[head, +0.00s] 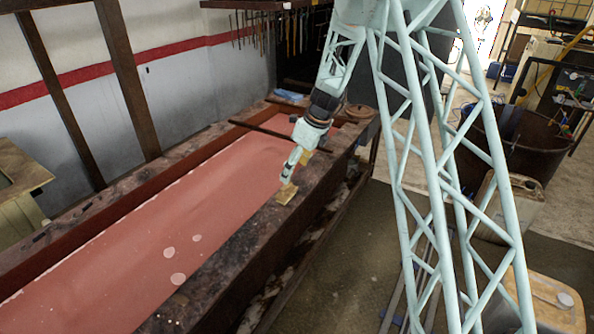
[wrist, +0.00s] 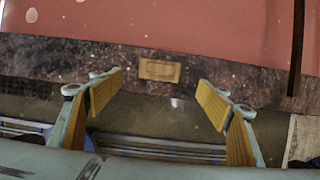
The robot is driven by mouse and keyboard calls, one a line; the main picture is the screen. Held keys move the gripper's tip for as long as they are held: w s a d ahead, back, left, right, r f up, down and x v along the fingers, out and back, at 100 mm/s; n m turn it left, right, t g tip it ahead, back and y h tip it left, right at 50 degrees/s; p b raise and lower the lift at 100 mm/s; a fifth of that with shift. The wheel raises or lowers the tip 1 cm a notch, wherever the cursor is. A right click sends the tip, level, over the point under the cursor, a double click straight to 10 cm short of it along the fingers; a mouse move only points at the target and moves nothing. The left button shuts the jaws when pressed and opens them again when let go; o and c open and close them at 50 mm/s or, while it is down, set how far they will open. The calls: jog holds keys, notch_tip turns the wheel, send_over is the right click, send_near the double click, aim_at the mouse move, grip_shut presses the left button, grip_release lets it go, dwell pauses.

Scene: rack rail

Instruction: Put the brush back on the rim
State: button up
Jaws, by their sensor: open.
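The brush, a flat tan block (head: 286,194), lies on the dark, stained rim (head: 240,250) of the long trough. In the wrist view the brush (wrist: 160,70) lies flat on the rim (wrist: 50,55), its long side along the rim. My gripper (wrist: 161,88) is open, with its tan-padded fingers spread to either side of the brush and nothing between them. The brush shows just beyond the fingertips, apart from both. In the head view my gripper (head: 289,178) is directly over the brush, and whether it touches is hard to tell.
The trough holds reddish liquid (head: 200,220) with pale spots. A dark bar (head: 265,135) crosses the trough behind my gripper, and it also shows at the right in the wrist view (wrist: 297,45). The near rim is clear.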

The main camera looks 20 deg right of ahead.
jog(key=s+a+r+n, duration=0.3)
jog(key=s+r+n, duration=0.4)
jog(key=s+r, duration=0.75)
jog(key=s+a+r+n, duration=0.2)
jog(key=s+r+n, duration=0.5)
jog(key=s+r, duration=0.7)
jog(key=s+d+r+n+h, duration=0.1)
jog(key=s+n, duration=0.5)
jog(key=s, duration=1.1)
jog(key=s+d+r+n+t+h, duration=0.1)
jog(key=s+r+n, duration=0.3)
jog(key=s, duration=1.2)
jog(key=n, duration=0.3)
jog(key=shift+s+h, duration=0.4)
jog(key=shift+s+d, duration=0.1)
